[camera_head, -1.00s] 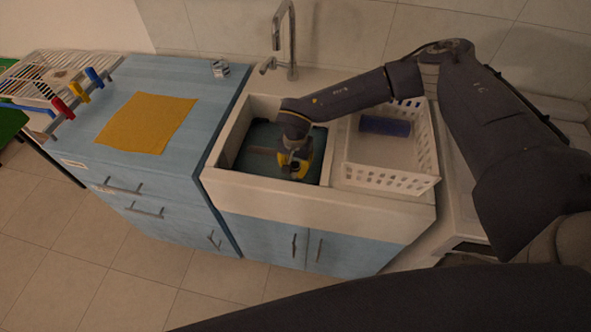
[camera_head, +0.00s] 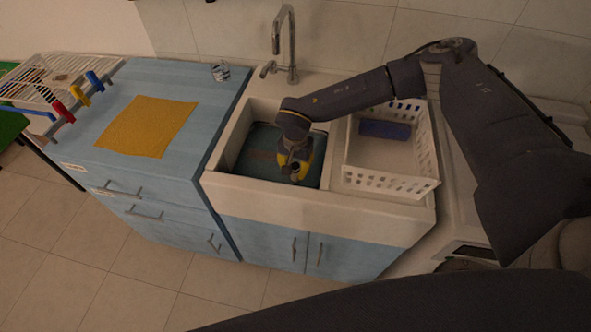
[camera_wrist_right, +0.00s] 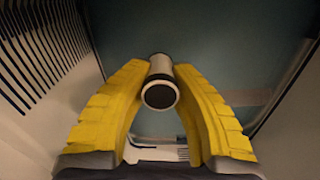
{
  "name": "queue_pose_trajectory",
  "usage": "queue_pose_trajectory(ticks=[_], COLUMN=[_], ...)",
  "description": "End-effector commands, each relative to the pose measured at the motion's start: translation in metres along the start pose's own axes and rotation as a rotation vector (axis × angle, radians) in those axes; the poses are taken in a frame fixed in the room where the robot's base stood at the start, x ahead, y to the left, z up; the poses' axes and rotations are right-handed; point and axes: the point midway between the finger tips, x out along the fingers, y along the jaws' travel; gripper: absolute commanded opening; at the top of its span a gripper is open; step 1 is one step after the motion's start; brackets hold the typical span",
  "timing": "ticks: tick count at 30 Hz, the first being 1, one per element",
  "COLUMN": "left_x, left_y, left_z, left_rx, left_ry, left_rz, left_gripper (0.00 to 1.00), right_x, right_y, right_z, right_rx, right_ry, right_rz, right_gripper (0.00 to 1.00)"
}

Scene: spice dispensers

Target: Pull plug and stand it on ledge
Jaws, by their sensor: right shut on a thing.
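The plug (camera_wrist_right: 160,88) is a short cylinder with a dark round end and a pale body, seen in the right wrist view. My right gripper (camera_wrist_right: 160,68) has its two yellow fingers closed on it from both sides. In the head view my right gripper (camera_head: 295,172) is down inside the sink basin (camera_head: 262,152), and the arm hides much of the plug there. The basin looks teal inside. The pale sink rim (camera_head: 262,190) forms a ledge along the front. I cannot tell whether the plug is clear of the basin floor. My left gripper is not in view.
A white perforated basket (camera_head: 388,183) with a dark blue roll (camera_head: 385,129) in it stands right of the basin. A tap (camera_head: 287,45) rises behind. Left is a blue counter with a yellow cloth (camera_head: 146,125), a glass (camera_head: 220,71) and a rack (camera_head: 60,75).

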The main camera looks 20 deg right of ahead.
Motion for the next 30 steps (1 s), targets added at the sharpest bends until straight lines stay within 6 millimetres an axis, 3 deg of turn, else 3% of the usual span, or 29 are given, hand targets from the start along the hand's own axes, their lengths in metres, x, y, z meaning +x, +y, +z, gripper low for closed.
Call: queue_pose_trajectory(ticks=[30], left_x=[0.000], left_y=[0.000], left_z=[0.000], left_rx=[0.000], left_ry=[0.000], left_rz=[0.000], left_gripper=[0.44], right_x=[-0.040], right_y=[0.000], right_z=[0.000], right_rx=[0.000], right_ry=[0.001], right_rz=[-0.001], right_gripper=[0.00])
